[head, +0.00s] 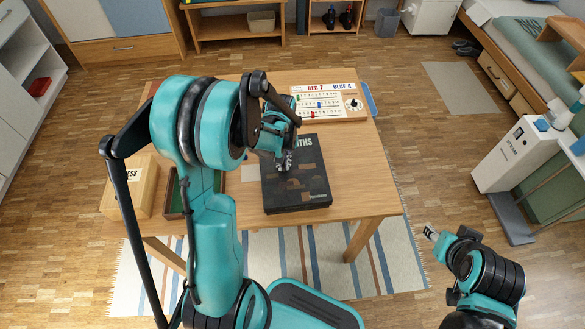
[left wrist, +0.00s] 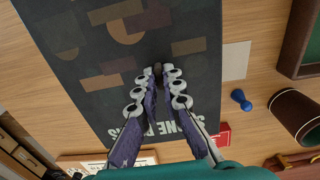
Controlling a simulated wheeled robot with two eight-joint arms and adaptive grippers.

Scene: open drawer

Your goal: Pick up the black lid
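The black lid (head: 297,185) is dark with brown stone-like shapes and pale lettering. It lies flat on a box on the wooden table, and it fills the middle of the left wrist view (left wrist: 100,88). My left gripper (head: 285,163) is over the lid's left part, fingers pointing down. In the left wrist view its fingertips (left wrist: 158,73) are close together, with a small brown knob-like piece between them. The lid shows no clear lift off the box. My right gripper (head: 430,232) is off the table at the lower right, far from the lid; its finger gap is too small to judge.
On the table (head: 355,190) are a number board (head: 330,101) behind the lid, a wooden box (head: 132,187) at the left and a green-lined tray (head: 207,190) beside my arm. A blue pawn (left wrist: 241,99) and a brown cup (left wrist: 297,115) are near the lid.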

